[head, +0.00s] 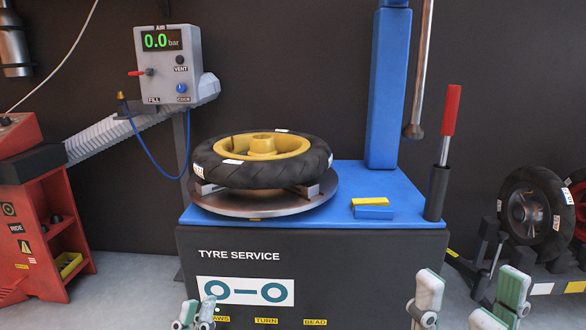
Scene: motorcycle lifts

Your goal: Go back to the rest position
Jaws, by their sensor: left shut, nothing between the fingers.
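My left gripper (198,313) shows at the bottom edge of the head view, left of centre, in front of the machine's front panel. Its two pale green fingertips are close together, shut and empty. My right gripper (470,291) is at the bottom right, in front of the machine's right corner. Its fingers stand wide apart with nothing between them. Most of both arms is outside the frame.
A tyre changer (225,244) stands ahead, with a black tyre on a yellow rim (215,176) lying on its turntable (262,207). An air box (167,60) reads 0.0 bar. A red cabinet (45,240) stands left; wheels (530,213) stand right.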

